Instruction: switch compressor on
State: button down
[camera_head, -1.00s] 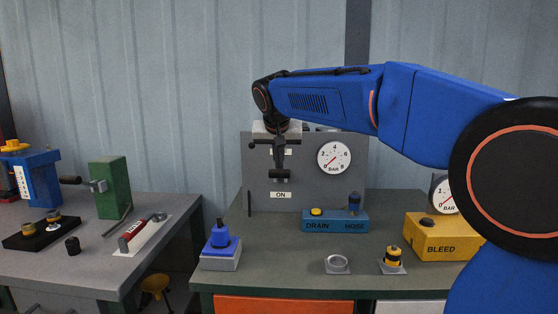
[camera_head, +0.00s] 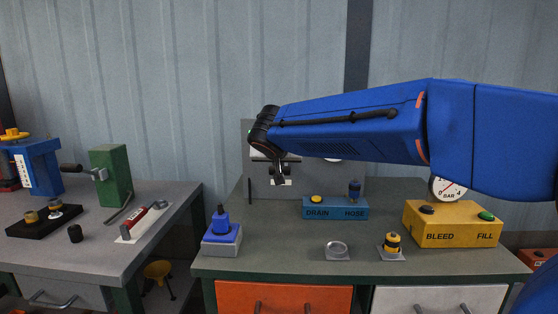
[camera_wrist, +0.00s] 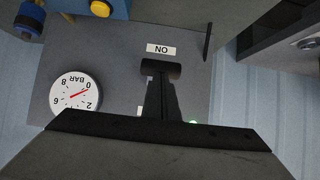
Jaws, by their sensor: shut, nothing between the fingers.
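The grey compressor panel (camera_head: 315,183) stands at the back of the bench. In the wrist view it is upside down, with an ON label (camera_wrist: 161,49) and a round bar gauge (camera_wrist: 75,93) whose red needle is near 0. The black switch handle (camera_wrist: 161,67), a short crossbar, lies close to the ON label. A small green light (camera_wrist: 193,122) shows on the panel. My gripper (camera_wrist: 161,100) is shut and empty in front of the panel, in line with the handle. Its fingers overlap the lever, so I cannot tell whether they touch.
A blue DRAIN and HOSE box (camera_head: 335,209) stands before the panel. A yellow BLEED and FILL box (camera_head: 455,225) is at the right. A blue part on a grey block (camera_head: 221,240) stands at the front left. The left bench (camera_head: 95,245) is apart across a gap.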

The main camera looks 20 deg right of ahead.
jog(key=shift+s+f, duration=0.2)
jog(key=shift+f, duration=2.05)
